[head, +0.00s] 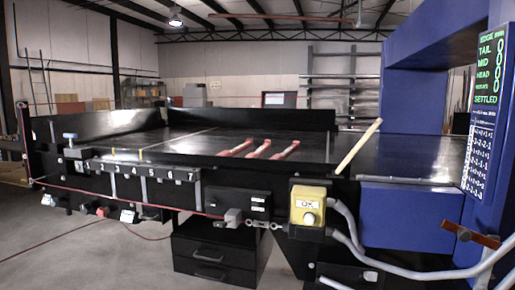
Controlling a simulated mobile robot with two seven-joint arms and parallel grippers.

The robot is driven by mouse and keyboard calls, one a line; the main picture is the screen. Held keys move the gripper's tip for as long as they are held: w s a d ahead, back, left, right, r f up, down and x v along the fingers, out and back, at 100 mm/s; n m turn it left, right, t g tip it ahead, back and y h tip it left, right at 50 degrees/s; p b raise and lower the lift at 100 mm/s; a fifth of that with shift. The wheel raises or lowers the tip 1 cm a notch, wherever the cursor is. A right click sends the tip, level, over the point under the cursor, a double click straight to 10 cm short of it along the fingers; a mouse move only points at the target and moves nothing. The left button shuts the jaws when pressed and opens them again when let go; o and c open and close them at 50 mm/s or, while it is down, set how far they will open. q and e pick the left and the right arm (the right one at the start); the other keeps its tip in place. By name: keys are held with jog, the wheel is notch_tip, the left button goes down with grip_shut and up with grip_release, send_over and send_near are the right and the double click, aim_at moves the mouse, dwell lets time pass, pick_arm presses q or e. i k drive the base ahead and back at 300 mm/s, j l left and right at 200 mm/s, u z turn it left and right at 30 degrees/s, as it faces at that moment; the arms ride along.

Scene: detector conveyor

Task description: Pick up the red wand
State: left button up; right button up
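Red-and-pale rod-like pieces (260,149) lie side by side on the dark conveyor belt (190,145), near its middle. A thin upright rod with a red tip (22,105) stands at the conveyor's far left end. A red-brown bar (470,235) shows at the lower right beside the blue housing. I cannot tell which of these, if any, is the red wand. Neither of my grippers is in the head view.
A pale stick (358,146) leans up at the belt's near edge. A yellow control box (308,206) with grey hoses hangs on the front. A blue detector arch (413,85) and status panel (486,110) stand at right. Black drawers (212,262) sit below. The left floor is mostly clear.

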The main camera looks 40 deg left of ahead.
aim_at(255, 154)
jog(key=j+z, duration=0.15)
jog(key=j, duration=1.75)
jog(key=k, duration=0.05)
